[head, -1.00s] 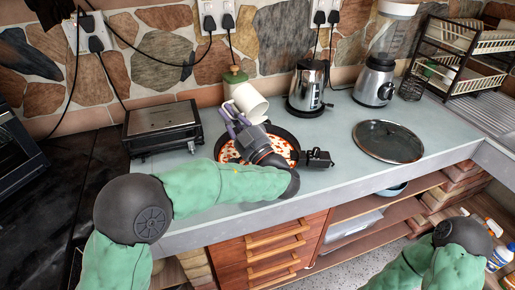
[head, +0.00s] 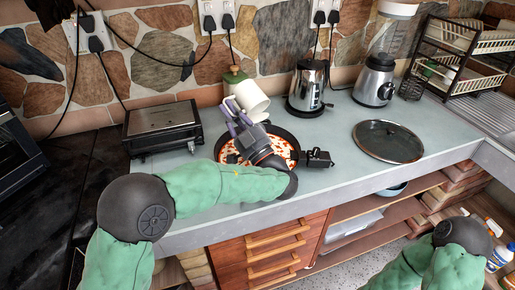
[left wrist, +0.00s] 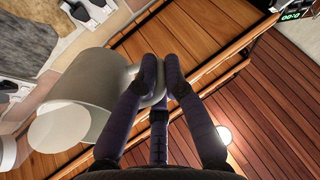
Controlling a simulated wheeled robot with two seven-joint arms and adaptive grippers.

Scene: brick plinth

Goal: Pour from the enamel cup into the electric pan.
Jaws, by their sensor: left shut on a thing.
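My left gripper (head: 238,120) is shut on the enamel cup (head: 252,97), a pale, plain cup held above the back edge of the electric pan. In the left wrist view the cup (left wrist: 97,88) is tilted, and the fingers (left wrist: 160,85) close at its handle side. The electric pan (head: 294,137) is dark and round, with a red-and-white, pizza-like filling. My left forearm and wrist hide part of it. No stream from the cup shows. My right gripper is not in view; only part of my right arm shows at lower right.
A green-lidded container (head: 234,75) stands behind the cup. A kettle (head: 308,88) and blender (head: 375,80) stand to the right, with a glass lid (head: 388,141) lying in front. A dark grill (head: 162,128) is at left. The counter between pan and lid is mostly clear.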

